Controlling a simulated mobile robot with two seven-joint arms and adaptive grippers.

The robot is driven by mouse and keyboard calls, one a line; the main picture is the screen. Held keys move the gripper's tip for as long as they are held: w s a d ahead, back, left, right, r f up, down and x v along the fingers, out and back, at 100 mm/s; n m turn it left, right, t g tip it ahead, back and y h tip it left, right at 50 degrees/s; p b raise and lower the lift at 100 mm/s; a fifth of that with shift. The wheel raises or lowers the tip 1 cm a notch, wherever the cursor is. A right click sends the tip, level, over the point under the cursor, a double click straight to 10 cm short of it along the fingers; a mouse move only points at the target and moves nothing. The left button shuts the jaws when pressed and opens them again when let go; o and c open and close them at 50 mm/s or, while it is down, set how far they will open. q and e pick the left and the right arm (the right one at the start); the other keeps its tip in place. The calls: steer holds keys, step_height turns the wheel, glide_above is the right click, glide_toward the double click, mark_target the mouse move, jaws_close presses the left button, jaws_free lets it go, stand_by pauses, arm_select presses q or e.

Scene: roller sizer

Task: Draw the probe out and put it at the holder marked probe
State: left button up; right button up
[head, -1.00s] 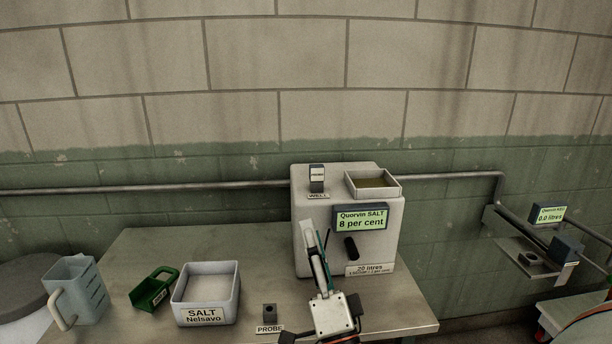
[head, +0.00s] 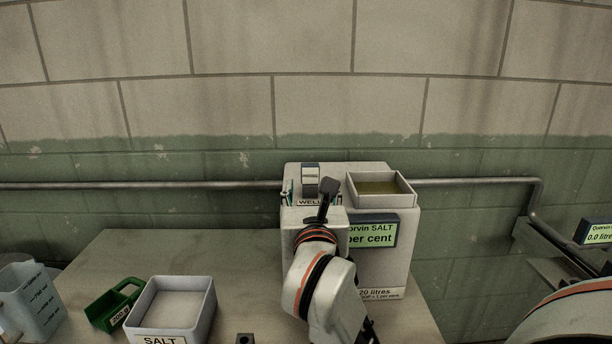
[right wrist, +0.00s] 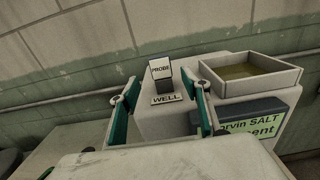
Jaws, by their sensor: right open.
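The probe (head: 311,176) has a dark grey body with a pale face and stands upright at the spot labelled WELL on the white machine (head: 398,268). In the right wrist view the probe (right wrist: 161,70) carries a PROBE label, above the WELL label (right wrist: 166,98). My right gripper (right wrist: 160,84) is open, with one finger on each side of the probe; I cannot tell whether either touches it. In the head view my wrist hides much of the gripper. The small dark holder block (head: 244,339) is at the bottom edge, its label out of frame. My left gripper is not in view.
An open tray (head: 380,199) sits on the machine's top, right of the probe. A white SALT bin (head: 141,311), a green scoop (head: 104,309) and a clear jug (head: 30,302) stand on the table's left. A pipe (head: 130,187) runs along the wall.

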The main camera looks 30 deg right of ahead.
mark_target(310, 168)
steer(key=shift+x, duration=1.15)
steer(key=shift+r+x, duration=0.15)
steer(key=shift+x, duration=1.15)
steer(key=shift+r+x, duration=0.15)
steer(key=shift+x, duration=1.2)
steer(key=c, duration=1.2)
steer(key=shift+o, duration=0.2)
steer(key=shift+r, duration=0.15)
steer(key=shift+r, duration=0.6)
step_height(310, 168, up, 19)
steer(key=p, duration=0.4)
steer(key=shift+f, duration=0.2)
steer(key=shift+f, duration=0.15)
